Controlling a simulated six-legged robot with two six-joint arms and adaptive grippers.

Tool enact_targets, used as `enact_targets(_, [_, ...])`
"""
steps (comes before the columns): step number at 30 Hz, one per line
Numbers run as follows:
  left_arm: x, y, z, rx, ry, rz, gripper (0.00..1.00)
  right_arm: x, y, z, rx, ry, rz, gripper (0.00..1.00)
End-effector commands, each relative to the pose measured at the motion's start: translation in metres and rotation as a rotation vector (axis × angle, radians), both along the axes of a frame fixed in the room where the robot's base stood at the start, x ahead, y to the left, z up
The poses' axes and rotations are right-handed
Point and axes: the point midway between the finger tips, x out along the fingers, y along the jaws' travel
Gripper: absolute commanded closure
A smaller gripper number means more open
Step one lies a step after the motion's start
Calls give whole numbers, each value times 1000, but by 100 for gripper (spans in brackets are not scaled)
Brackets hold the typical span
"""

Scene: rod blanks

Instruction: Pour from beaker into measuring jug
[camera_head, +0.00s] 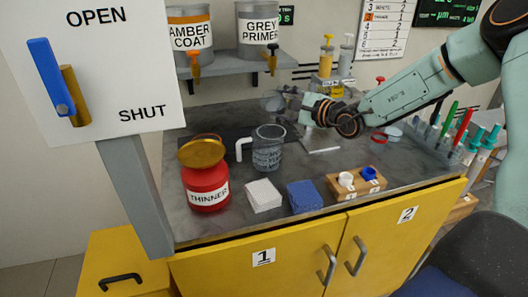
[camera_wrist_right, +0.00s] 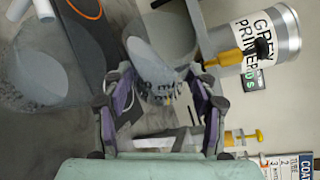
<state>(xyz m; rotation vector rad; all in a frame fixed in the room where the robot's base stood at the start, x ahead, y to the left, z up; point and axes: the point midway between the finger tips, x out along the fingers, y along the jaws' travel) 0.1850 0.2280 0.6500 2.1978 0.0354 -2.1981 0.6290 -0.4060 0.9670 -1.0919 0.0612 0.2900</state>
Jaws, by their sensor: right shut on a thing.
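The measuring jug (camera_head: 268,152) stands upright on the grey bench, clear with printed marks and a white handle to its left. It also shows at the left of the wrist view (camera_wrist_right: 42,80). My right gripper (camera_head: 305,113) is behind and to the right of the jug, above the bench. In the wrist view its purple-padded fingers (camera_wrist_right: 162,85) are shut on the clear beaker (camera_wrist_right: 172,48), which has dark printed marks. In the head view the beaker (camera_head: 277,104) is faint beyond the fingertips. Its contents are unclear. My left gripper is not in view.
A red THINNER jar (camera_head: 205,185), a white block (camera_head: 263,195), a blue block (camera_head: 304,197) and a wooden holder (camera_head: 355,185) stand along the front. Paint cans (camera_head: 258,25) sit on the back shelf. A OPEN/SHUT panel (camera_head: 100,95) stands at left.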

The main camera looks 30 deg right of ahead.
Motion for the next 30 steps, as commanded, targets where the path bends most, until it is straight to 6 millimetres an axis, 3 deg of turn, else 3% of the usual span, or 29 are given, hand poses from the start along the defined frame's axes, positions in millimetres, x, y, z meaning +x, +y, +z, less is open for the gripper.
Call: enact_targets(30, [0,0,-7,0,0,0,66,0,0,-1,-103,-64,0,74])
